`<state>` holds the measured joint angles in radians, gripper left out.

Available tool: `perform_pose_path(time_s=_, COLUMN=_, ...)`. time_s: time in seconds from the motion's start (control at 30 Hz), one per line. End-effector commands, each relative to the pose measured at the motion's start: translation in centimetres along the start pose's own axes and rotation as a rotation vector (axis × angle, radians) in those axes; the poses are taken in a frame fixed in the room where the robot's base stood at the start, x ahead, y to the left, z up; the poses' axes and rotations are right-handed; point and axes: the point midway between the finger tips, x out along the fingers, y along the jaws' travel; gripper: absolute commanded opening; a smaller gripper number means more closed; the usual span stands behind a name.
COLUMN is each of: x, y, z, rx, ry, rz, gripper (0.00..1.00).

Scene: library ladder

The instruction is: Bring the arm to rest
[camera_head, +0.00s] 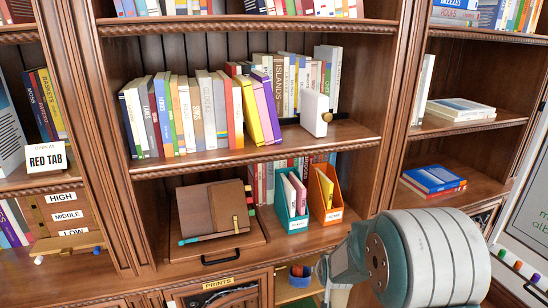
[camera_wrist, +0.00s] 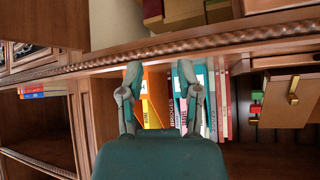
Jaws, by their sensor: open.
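My gripper (camera_wrist: 160,76) shows in the wrist view with its two fingers spread apart and nothing between them. Beyond the fingers, in that view, are the orange file box (camera_wrist: 157,84) and the teal file box (camera_wrist: 183,72); I cannot tell the exact gap to them. In the head view, my arm's large rounded grey and green link fills the lower right, and the gripper's fingers cannot be made out. The orange file box (camera_head: 325,213) and the teal file box (camera_head: 288,221) stand upright on the lower shelf, left of and above my arm.
A bookcase surrounds the arm. A row of books (camera_head: 195,108) and a white block (camera_head: 315,114) stand on the middle shelf. A brown box (camera_head: 214,208) sits beside the teal file box. Blue and red books (camera_head: 433,180) lie on the right shelf. A drawer marked PRINTS (camera_head: 225,292) is below.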

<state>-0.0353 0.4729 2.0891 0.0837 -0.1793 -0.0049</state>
Motion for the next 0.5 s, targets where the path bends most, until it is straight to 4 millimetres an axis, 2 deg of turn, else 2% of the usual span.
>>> perform_pose_path(time_s=0.03, x=-2.1, y=0.0, z=-0.8, rx=-0.001, ry=-0.003, rz=-0.002, gripper=0.45)
perform_pose_path(time_s=0.23, x=-9.4, y=0.1, z=-2.1, rx=-0.010, ry=-0.049, rz=-0.009, gripper=0.45)
perform_pose_path(time_s=0.5, x=-19.2, y=0.3, z=-1.3, rx=-0.024, ry=-0.113, rz=-0.012, gripper=0.45)
